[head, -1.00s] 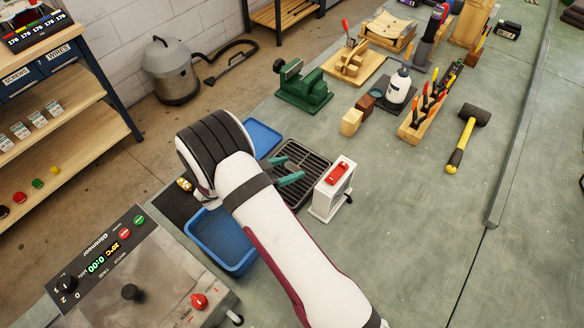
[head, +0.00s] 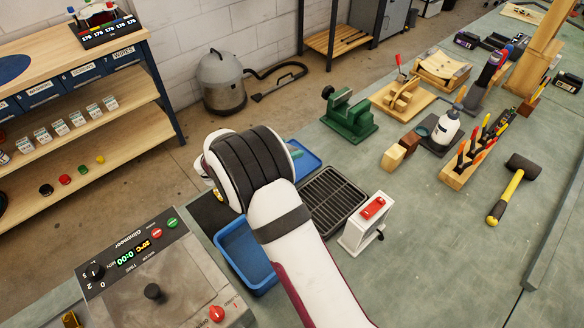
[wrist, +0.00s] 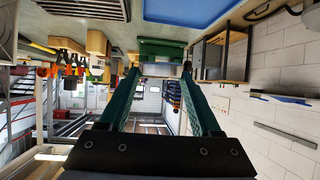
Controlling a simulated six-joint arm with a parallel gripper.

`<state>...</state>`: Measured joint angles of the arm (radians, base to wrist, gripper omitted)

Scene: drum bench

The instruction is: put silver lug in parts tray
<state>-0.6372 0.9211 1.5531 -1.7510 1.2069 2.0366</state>
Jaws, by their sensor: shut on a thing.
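My gripper (wrist: 158,75) shows two green fingers in the wrist view, with a small greyish piece (wrist: 160,70) between their tips. It looks like the silver lug, but its shape is hard to make out. In the head view my wrist hides most of the gripper; a bit of green finger (head: 297,154) shows by the flat blue tray (head: 311,165). A deeper blue tray (head: 228,240) stands nearer, left of my forearm. I cannot tell which of the two is the parts tray. The flat one also shows in the wrist view (wrist: 190,10).
A black drain rack (head: 332,200) and a white box with a red switch (head: 366,222) lie right of my arm. A control unit (head: 150,275) stands at front left. A green vise (head: 350,115) stands behind. The bench at right front is clear.

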